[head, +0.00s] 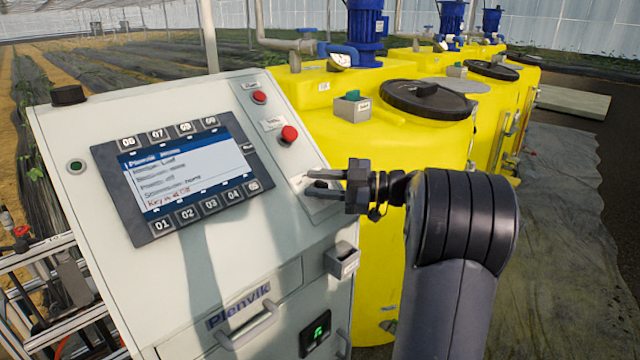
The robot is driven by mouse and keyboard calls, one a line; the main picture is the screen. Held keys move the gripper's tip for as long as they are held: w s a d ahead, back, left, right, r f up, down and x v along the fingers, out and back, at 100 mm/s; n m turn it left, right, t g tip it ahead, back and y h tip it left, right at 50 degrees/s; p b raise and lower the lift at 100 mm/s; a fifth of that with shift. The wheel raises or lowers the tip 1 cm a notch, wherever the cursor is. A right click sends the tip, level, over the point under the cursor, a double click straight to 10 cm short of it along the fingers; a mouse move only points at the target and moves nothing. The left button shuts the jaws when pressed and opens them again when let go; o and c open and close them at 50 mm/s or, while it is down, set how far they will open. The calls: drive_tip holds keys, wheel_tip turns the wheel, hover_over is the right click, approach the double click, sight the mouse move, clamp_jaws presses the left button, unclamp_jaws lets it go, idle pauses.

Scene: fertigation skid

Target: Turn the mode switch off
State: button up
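The grey control cabinet (215,250) stands at the left, with its sloped panel facing me. My gripper (316,182) is at the panel's right edge, over a small pale labelled plate (303,181) below the red mushroom button. Its two dark fingers point left, one above the other, with a narrow gap between them. I see nothing clearly held in the gap. The mode switch is not plainly visible; it may be the control on this plate, behind my fingers. Its position and any contact with the fingers cannot be told.
The panel also carries a red mushroom button (289,134), a smaller red button (259,97), a green button (77,166) and a display (186,165) with numbered keys. A small grey box (342,260) juts out below my gripper. Yellow tanks (425,150) stand close behind.

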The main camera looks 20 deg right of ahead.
drive_tip(key=b+v, duration=0.2)
drive_tip(key=v, duration=0.9)
drive_tip(key=shift+w+a, duration=0.1)
drive_tip(key=shift+a, duration=0.1)
drive_tip(key=p+x, duration=0.2)
drive_tip(key=x, duration=0.8)
drive_tip(key=shift+w+a, duration=0.2)
drive_tip(key=shift+a, duration=0.1)
drive_tip(key=shift+d+t, duration=0.1)
drive_tip(key=shift+t, duration=0.2)
